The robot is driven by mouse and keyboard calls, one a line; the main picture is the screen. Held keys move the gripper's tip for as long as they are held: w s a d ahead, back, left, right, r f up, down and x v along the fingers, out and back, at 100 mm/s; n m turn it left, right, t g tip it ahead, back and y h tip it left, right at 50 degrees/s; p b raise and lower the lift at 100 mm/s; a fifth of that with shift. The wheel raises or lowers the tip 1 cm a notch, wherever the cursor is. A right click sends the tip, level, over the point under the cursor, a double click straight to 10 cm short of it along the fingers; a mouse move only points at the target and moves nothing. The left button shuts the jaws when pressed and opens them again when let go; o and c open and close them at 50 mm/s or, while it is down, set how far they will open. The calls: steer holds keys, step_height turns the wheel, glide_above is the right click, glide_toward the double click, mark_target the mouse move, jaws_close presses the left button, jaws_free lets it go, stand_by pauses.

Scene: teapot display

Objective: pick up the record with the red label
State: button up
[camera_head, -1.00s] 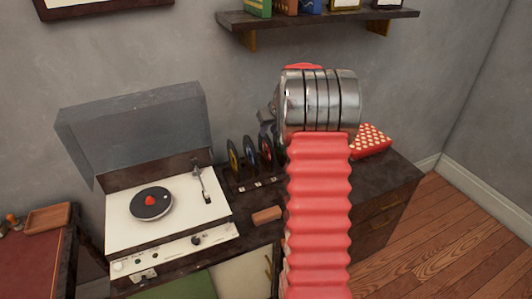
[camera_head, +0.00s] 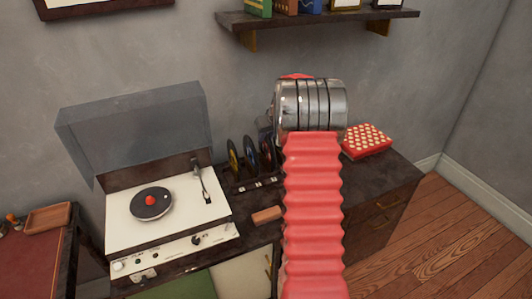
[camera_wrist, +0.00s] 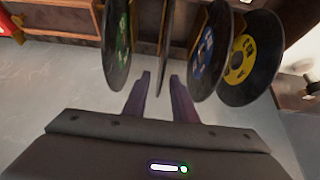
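Several black records stand in a rack. In the head view the yellow-label record (camera_head: 234,158), the blue-label record (camera_head: 250,156) and one with a reddish label (camera_head: 267,153) show beside my arm. In the wrist view my gripper (camera_wrist: 160,76) is open, its two dark fingers pointing at the records. A record seen almost edge-on (camera_wrist: 165,40) lies in line with the gap between them; its label is hidden. A green-label record (camera_wrist: 117,40) is to its left, the blue (camera_wrist: 205,50) and yellow (camera_wrist: 242,60) ones to its right. I cannot tell any contact.
A record player (camera_head: 165,215) with a raised lid and a red-centred disc stands left of the rack. A red dotted box (camera_head: 367,140) is to the right on the cabinet. A small brown block (camera_head: 267,214) lies in front. A wall shelf (camera_head: 320,18) hangs above.

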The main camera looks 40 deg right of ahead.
steer(key=shift+c, duration=0.3)
jaws_close()
stand_by(0.3)
